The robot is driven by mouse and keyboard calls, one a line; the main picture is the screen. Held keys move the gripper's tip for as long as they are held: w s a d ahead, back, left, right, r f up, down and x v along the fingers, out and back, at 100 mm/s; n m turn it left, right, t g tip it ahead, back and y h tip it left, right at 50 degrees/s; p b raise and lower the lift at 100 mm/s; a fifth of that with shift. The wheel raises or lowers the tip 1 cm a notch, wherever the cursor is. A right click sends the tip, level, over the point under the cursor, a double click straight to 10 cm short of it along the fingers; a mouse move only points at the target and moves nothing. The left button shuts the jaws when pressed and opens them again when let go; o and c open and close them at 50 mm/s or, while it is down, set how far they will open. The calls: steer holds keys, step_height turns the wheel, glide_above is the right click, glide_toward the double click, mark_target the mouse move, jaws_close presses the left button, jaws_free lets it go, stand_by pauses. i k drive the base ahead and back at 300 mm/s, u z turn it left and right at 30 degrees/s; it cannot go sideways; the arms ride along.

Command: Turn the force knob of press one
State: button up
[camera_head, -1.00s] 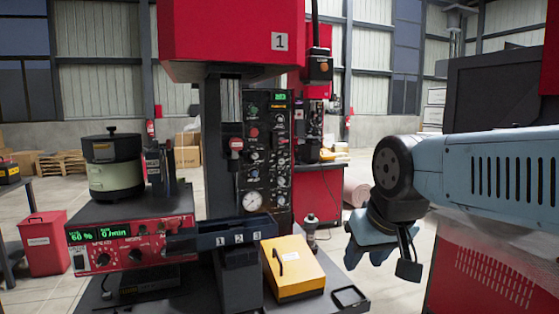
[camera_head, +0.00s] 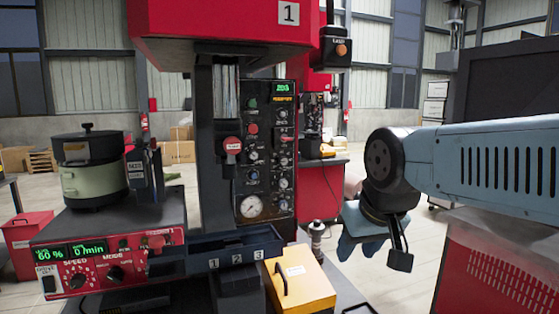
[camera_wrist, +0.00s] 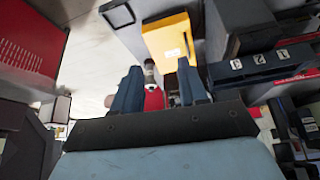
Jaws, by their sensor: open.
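Press one (camera_head: 220,25) is the red machine marked with a "1" plate, standing in the middle of the head view. Its dark control panel (camera_head: 268,150) carries a green display, buttons, several small knobs and a white gauge (camera_head: 252,207). I cannot read which knob is the force knob. My gripper (camera_head: 362,240) hangs to the right of the panel, well apart from it. In the wrist view my gripper (camera_wrist: 158,88) shows two blue fingers spread apart with nothing held between them.
A red feeder controller (camera_head: 110,262) with a lidded bowl (camera_head: 90,165) stands at left. A numbered dark tray (camera_head: 225,255) and a yellow box (camera_head: 300,280) sit before the press. A red cabinet (camera_head: 490,270) stands at right.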

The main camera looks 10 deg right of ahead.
mark_target(282, 161)
steer(key=u, duration=0.95)
steer(key=k, duration=1.05)
steer(key=z, duration=0.7)
steer(key=i, duration=1)
